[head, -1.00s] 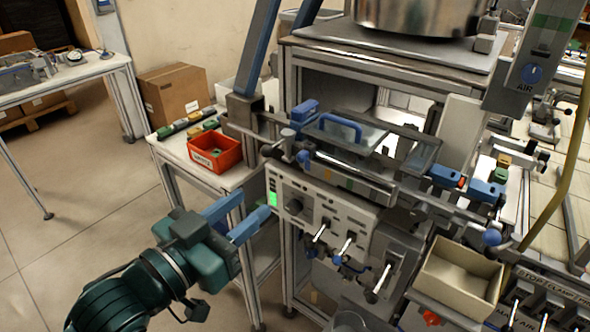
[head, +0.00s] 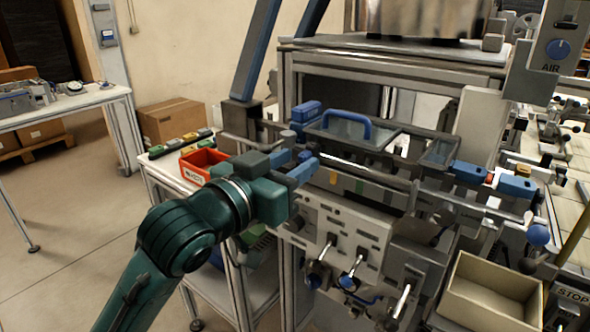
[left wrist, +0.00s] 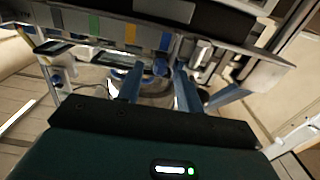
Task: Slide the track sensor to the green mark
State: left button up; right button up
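The track (head: 385,194) has a front strip with an orange mark (head: 333,177) and a green mark (head: 358,187) to its right. In the left wrist view the strip shows a green mark (left wrist: 95,25), an orange mark (left wrist: 130,34) and a blue mark (left wrist: 165,42). What looks like the track sensor, a small blue knob (left wrist: 160,67), lies by the blue mark, apart from the green one. My left gripper (head: 308,163) is at the track's left end. Its blue fingers (left wrist: 158,88) are apart, with the knob between or just beyond their tips; contact cannot be told. My right gripper is out of view.
A blue-handled lid (head: 345,128) sits behind the track. Levers (head: 350,265) stick out from the panel below. A red bin (head: 195,165) stands on the left side table, and a beige open box (head: 490,295) is at the lower right.

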pick_arm(q)
jog(key=shift+w+d, duration=0.3)
jog(key=shift+w, duration=0.1)
grip_shut()
dwell(0.4)
